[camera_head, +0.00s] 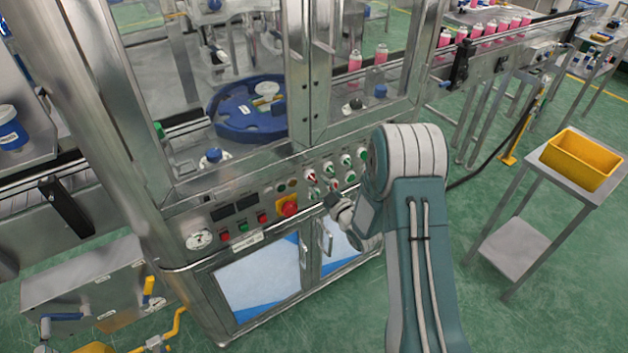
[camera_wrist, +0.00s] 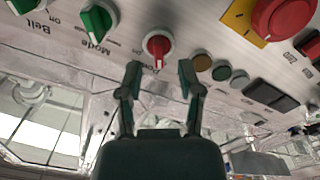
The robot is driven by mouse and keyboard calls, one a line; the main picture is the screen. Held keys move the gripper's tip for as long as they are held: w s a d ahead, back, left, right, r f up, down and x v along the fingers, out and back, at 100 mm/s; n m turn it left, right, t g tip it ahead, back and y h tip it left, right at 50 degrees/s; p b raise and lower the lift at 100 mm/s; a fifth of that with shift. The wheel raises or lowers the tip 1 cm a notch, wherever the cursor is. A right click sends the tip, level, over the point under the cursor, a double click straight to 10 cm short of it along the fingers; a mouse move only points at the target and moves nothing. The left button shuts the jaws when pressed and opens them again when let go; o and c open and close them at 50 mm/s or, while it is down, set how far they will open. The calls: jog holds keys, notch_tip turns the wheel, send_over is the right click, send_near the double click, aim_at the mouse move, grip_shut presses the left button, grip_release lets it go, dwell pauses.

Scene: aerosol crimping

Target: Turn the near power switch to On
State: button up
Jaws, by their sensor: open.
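A red rotary switch (camera_wrist: 158,45) stands on the machine's metal panel in the wrist view, where the panel appears upside down. Its label is partly hidden and seems to read Power. Its exact setting is hard to tell. My gripper (camera_wrist: 160,72) is open, with its two fingers apart just below the switch in the picture and nothing between them. The fingers look apart from the knob. In the head view, my gripper (camera_head: 338,205) is in front of the panel, near the rows of red and green knobs (camera_head: 312,176).
Green Mode (camera_wrist: 96,22) and Belt knobs are left of the red switch in the wrist view. Small round buttons (camera_wrist: 202,60) and a red emergency stop (camera_wrist: 283,14) are to its right. A yellow bin (camera_head: 582,160) stands on a side table, with green floor between.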

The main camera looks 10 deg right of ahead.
aim_at(315, 181)
jog(key=shift+x, duration=1.55)
grip_shut()
jog(key=m, duration=0.5)
jog(key=shift+d+m, duration=0.1)
jog(key=shift+m, duration=0.3)
jog(key=m, duration=0.5)
jog(key=shift+d+m, duration=0.15)
jog(key=shift+m, duration=0.55)
